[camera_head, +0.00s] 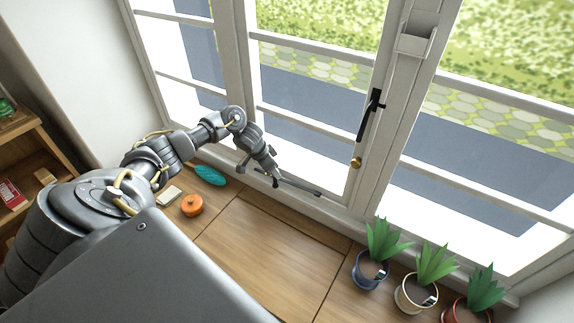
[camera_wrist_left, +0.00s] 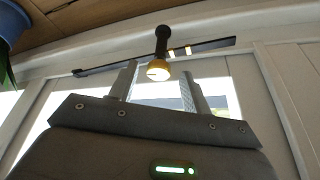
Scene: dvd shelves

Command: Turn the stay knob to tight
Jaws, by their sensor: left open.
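The window stay is a thin dark bar (camera_head: 302,188) along the foot of the window, just above the sill. In the left wrist view, the stay knob (camera_wrist_left: 158,68) has a dark stem and a round brass-coloured end facing the camera, with two small yellowish marks on the bar beside it. My left gripper (camera_head: 275,179) is at the bar's left part. Its fingers (camera_wrist_left: 160,76) are open, one on each side of the knob in the picture, with gaps showing. I cannot tell how deep the knob lies between them. In the head view the gripper hides the knob. My right gripper is out of view.
A black window handle (camera_head: 370,115) and a brass knob (camera_head: 356,163) are on the window frame. Three potted plants, including a blue pot (camera_head: 370,272), stand at right. The middle wooden top is clear.

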